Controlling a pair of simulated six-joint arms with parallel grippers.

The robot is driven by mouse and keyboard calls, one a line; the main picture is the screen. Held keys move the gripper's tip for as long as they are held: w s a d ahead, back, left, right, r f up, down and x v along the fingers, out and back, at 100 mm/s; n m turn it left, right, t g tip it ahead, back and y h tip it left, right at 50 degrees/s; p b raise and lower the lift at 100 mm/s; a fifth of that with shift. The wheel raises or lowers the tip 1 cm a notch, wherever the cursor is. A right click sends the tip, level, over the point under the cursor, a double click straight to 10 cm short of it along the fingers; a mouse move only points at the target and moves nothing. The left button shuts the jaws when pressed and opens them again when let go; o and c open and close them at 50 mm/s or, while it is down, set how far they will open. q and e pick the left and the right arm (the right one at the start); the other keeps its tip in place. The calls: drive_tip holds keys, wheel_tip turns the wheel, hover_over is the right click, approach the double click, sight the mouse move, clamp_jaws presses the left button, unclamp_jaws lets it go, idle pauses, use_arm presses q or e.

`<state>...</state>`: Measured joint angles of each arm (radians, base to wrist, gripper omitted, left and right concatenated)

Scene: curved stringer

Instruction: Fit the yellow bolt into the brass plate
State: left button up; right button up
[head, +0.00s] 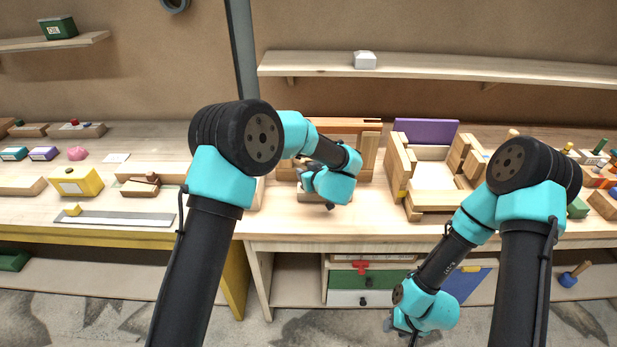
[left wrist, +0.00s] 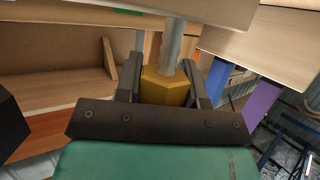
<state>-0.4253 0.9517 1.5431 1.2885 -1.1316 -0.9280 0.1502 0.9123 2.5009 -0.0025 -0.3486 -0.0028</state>
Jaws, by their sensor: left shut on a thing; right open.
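My left gripper (head: 330,206) is over the middle of the bench, in front of an orange-brown wooden frame. In the left wrist view, the left gripper (left wrist: 167,92) is shut on the yellow bolt (left wrist: 165,88), with one finger on each side of its yellow faceted head. A grey shank (left wrist: 173,45) runs up from the head to a pale board edge; its far end is hidden. The bolt does not show in the head view. I cannot make out the brass plate in either view. My right gripper (head: 403,333) is open, low in front of the bench, and seems empty.
A wooden box with a purple back panel (head: 425,132) stands right of my left gripper. A yellow box (head: 76,183) and a grey metal strip (head: 115,218) lie at left. Drawers (head: 365,280) are below the bench top. The bench's front edge has some clear room.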

use_arm(q)
wheel_tip(320, 180, up, 10)
drive_tip(key=shift+r, duration=0.1)
idle(0.4)
idle(0.4)
